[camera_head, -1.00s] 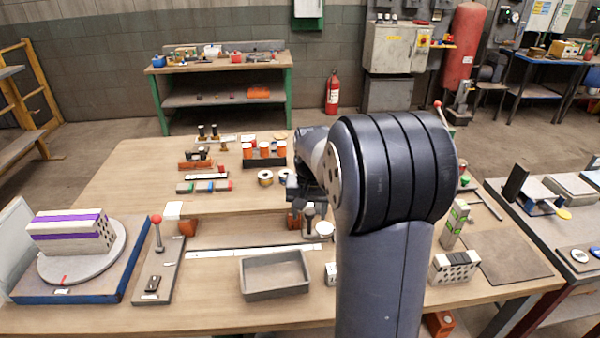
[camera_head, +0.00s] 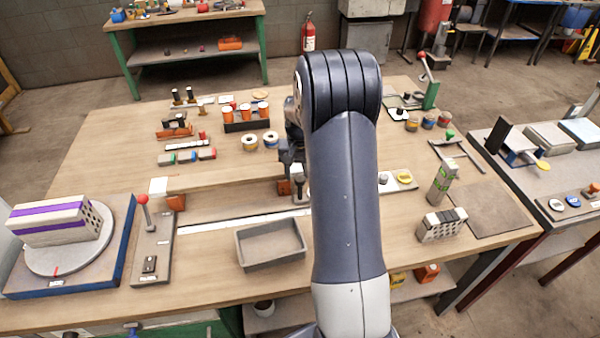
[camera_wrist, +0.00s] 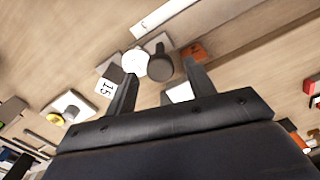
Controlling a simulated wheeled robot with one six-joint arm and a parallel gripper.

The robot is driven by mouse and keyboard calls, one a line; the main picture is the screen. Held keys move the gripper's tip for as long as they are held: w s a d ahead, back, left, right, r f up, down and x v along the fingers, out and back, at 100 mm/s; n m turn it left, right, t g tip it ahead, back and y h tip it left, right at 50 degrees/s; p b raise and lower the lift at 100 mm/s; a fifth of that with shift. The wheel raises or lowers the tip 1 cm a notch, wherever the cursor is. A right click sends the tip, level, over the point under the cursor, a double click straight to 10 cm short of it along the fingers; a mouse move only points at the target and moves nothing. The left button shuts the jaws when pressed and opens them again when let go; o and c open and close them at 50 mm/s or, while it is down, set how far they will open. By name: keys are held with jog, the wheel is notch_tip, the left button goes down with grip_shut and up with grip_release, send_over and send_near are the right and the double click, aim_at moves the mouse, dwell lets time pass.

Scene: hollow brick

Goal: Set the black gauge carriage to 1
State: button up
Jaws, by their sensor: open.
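A black round-topped knob (camera_wrist: 160,66) shows in the wrist view beside a white round piece (camera_wrist: 134,63). It looks like part of the black gauge carriage, but I cannot be sure. The strip's marks are too small to read. My gripper (camera_wrist: 163,73) is open, its two fingers either side of the knob in the picture; contact cannot be told. In the head view it is mostly hidden behind my arm.
An orange block (camera_head: 284,188) stands left of the grey piece. A grey tray (camera_head: 270,244) lies in front of the strip. A red-knobbed lever (camera_head: 143,200) stands left. A white tile marked 15 (camera_wrist: 106,87) lies near the left finger in the wrist view.

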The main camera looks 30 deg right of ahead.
jog(key=shift+f, duration=0.5)
grip_shut()
dwell(0.3)
